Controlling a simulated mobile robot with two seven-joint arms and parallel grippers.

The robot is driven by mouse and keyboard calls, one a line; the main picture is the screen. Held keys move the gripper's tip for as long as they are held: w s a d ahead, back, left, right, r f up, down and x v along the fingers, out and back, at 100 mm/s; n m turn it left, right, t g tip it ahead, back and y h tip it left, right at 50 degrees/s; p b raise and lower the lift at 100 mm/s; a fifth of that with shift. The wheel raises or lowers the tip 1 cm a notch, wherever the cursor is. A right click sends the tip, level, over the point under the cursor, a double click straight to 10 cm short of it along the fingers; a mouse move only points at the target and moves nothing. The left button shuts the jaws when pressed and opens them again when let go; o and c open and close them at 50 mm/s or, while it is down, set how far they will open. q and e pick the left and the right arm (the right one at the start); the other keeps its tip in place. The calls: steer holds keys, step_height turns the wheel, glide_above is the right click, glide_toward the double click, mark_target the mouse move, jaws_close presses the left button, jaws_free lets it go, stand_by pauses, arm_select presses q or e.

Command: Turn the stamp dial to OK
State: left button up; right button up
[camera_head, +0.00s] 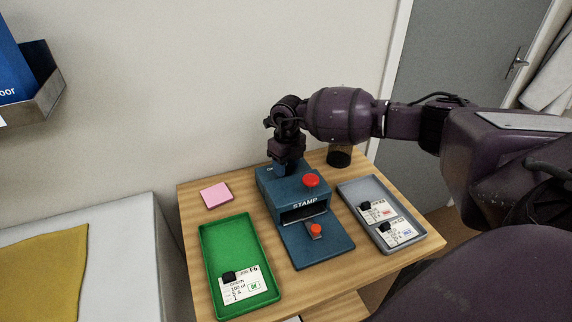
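The blue stamp machine (320,250), labelled STAMP, stands in the middle of the wooden table. A red round button (311,180) sits on its top, and a smaller red knob (316,230) sits at the front below the slot. My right gripper (286,169) points down at the back left of the machine's top. Its fingers are hard to make out there, so I cannot tell whether they hold anything. I cannot make out the dial or its setting; the gripper covers that corner. My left gripper is out of view.
A green tray (213,284) with a card stands on the left, and a grey tray (410,244) with two cards on the right. A pink pad (216,195) lies at the back left. A dark cup (339,157) stands at the back, below my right arm.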

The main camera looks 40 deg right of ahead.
steer(key=c, duration=0.7)
steer(key=shift+o, duration=0.2)
